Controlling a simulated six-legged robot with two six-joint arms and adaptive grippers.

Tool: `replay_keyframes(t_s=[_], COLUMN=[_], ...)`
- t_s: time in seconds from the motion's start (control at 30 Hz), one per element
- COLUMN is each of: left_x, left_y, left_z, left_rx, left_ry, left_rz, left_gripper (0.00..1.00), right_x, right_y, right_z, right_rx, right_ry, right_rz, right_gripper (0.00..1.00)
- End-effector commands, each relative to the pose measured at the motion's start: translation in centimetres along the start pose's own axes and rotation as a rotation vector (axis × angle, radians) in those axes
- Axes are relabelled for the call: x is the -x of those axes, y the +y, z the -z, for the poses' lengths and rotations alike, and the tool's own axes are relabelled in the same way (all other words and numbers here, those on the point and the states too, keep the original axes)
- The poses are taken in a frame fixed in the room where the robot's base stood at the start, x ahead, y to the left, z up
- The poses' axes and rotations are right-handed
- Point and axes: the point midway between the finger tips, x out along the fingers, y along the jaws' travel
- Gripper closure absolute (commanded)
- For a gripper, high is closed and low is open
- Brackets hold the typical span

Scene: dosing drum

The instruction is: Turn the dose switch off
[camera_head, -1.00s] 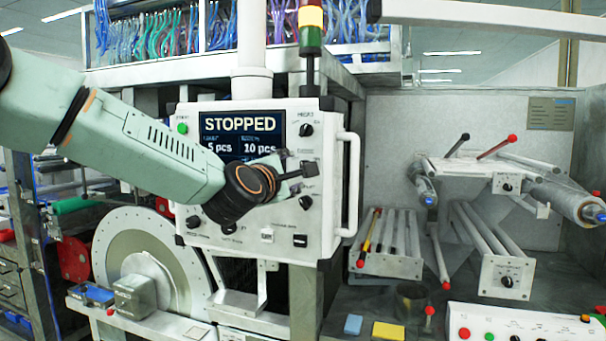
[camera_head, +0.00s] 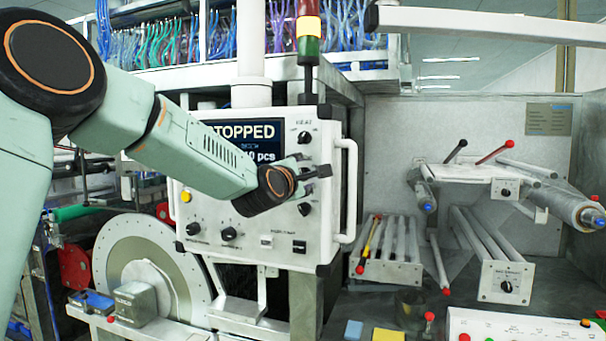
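The white control panel (camera_head: 250,262) stands ahead with a screen (camera_head: 262,130) partly hidden by my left arm; "STOPPED" is still mostly readable. Black knobs show at its upper right (camera_head: 304,137), lower right (camera_head: 305,209) and lower left (camera_head: 193,229), with another knob (camera_head: 229,233) beside the last. A pale switch (camera_head: 266,242) and a dark switch (camera_head: 299,246) sit along the bottom. The labels are too small for me to tell which is the dose switch. My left gripper (camera_head: 318,172) is in front of the panel's right side, between the two right knobs; its fingers overlap and contact is unclear.
A white vertical handle (camera_head: 350,190) stands just right of the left gripper. A signal tower (camera_head: 308,40) rises above the panel. A yellow light (camera_head: 186,196) is on the panel's left. Rollers (camera_head: 480,235) and a button box (camera_head: 520,328) lie to the right.

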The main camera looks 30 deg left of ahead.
Motion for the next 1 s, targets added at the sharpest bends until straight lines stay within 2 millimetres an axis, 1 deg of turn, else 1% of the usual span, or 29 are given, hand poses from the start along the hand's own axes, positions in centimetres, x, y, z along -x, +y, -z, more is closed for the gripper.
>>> replay_keyframes(t_s=[0.03,0.07,0.57,0.73,1.0], left_x=[0.0,0.0,0.0,0.0,0.0], left_y=[0.0,0.0,-0.1,-0.2,-0.4], left_z=[0.0,0.0,0.0,0.0,0.1], left_rx=[0.0,0.0,0.001,0.016,0.152], left_ry=[0.0,0.0,0.0,0.0,0.0], left_rz=[0.0,0.0,0.002,0.002,-0.001], left_gripper=[0.54,0.57,0.99,1.0,1.0], right_x=[0.0,0.0,0.0,-0.5,-3.1], right_y=[0.0,0.0,0.0,0.0,0.0], right_z=[0.0,0.0,0.0,0.0,0.0], right_rx=[0.0,0.0,0.0,0.0,0.0], right_ry=[0.0,0.0,0.0,0.0,0.0], right_rz=[0.0,0.0,0.0,0.0,0.0], right_gripper=[1.0,1.0,1.0,1.0,1.0])
